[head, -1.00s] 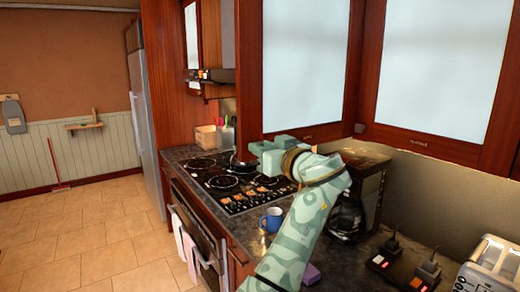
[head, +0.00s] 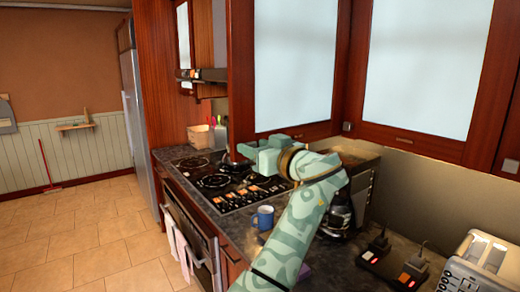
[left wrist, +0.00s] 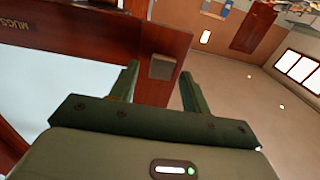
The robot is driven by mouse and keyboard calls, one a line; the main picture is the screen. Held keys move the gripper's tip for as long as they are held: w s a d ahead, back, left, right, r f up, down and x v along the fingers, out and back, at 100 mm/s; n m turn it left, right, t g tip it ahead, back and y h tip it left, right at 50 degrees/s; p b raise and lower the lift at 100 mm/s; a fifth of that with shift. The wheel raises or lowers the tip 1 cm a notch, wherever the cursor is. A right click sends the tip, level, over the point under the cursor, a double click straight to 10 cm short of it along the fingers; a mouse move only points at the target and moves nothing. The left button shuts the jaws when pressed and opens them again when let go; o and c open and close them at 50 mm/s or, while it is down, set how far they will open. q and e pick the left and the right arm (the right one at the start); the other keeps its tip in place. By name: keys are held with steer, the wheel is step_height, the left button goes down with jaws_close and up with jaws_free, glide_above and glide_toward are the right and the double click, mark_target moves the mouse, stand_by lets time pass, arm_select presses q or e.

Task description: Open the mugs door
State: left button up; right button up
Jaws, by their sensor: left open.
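The mugs door shows in the left wrist view as a red-brown wooden frame (left wrist: 100,36) with a pale glass pane and an upside-down MUGS label. A square grey knob (left wrist: 162,67) sits at its corner. My left gripper (left wrist: 159,75) is open and empty, and the knob appears between its fingers but beyond them, apart. In the head view, my left gripper (head: 258,152) hangs below the wall cabinets, over the counter. Labels are unreadable there. My right gripper is out of view.
A second glass door (head: 295,65) is at left. Below are a black cooktop (head: 225,180), a blue mug (head: 263,217), a coffee machine (head: 338,215) partly behind my arm, and a toaster (head: 478,265). Open floor (head: 85,235) lies at left.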

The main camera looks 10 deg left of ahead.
arm_select(q)
steer(key=v, duration=1.6)
steer(key=shift+s+d+f, duration=0.1)
steer(key=shift+d, duration=0.1)
